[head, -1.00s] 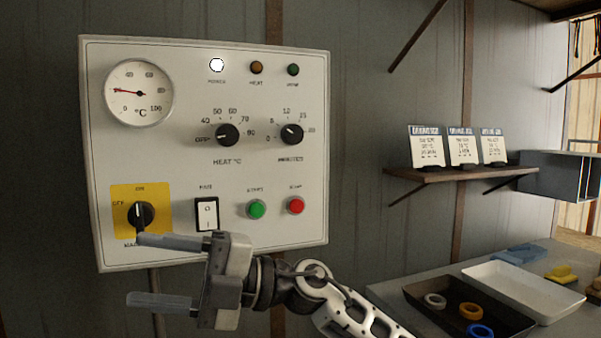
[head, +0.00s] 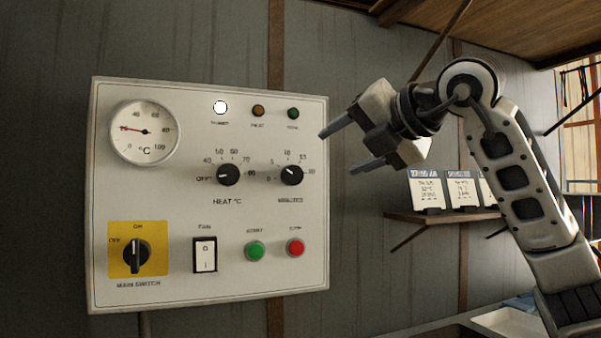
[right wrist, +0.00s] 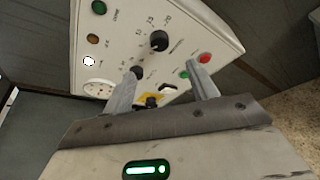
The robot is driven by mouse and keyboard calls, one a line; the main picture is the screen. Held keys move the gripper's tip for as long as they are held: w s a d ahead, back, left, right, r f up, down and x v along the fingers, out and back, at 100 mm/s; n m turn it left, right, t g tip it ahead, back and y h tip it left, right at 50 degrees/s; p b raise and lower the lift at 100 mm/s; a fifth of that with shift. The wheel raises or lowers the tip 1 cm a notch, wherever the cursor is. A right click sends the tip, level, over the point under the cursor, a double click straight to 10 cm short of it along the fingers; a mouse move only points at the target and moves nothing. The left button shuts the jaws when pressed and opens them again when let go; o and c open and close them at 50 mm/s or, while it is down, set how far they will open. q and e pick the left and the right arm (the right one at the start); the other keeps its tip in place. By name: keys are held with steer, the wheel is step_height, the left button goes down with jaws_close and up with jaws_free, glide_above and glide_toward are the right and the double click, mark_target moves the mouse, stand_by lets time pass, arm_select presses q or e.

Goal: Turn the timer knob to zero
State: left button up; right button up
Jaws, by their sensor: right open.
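The timer knob (head: 291,175) is a round black knob on the white control panel (head: 160,292), with a MINUTES scale from 0 at its left to 20 at its right. Its pointer is too small to read surely. The knob also shows in the right wrist view (right wrist: 159,41), beyond the fingertips. My right gripper (head: 338,152) is open and empty, in front of the panel's right edge, up and right of the knob and apart from it. In the right wrist view, its two fingers (right wrist: 165,69) point at the panel. My left gripper is out of view.
The heat knob (head: 228,174) sits left of the timer knob. Below are the main switch (head: 131,256), the fan switch (head: 204,254), a green button (head: 255,251) and a red button (head: 295,248). A shelf (head: 440,217) with cards stands at the right.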

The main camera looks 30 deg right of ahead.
mark_target(296, 174)
steer(key=p+x, duration=0.2)
steer(key=x, duration=1)
steer(key=shift+w, duration=0.35)
steer(key=c, duration=1)
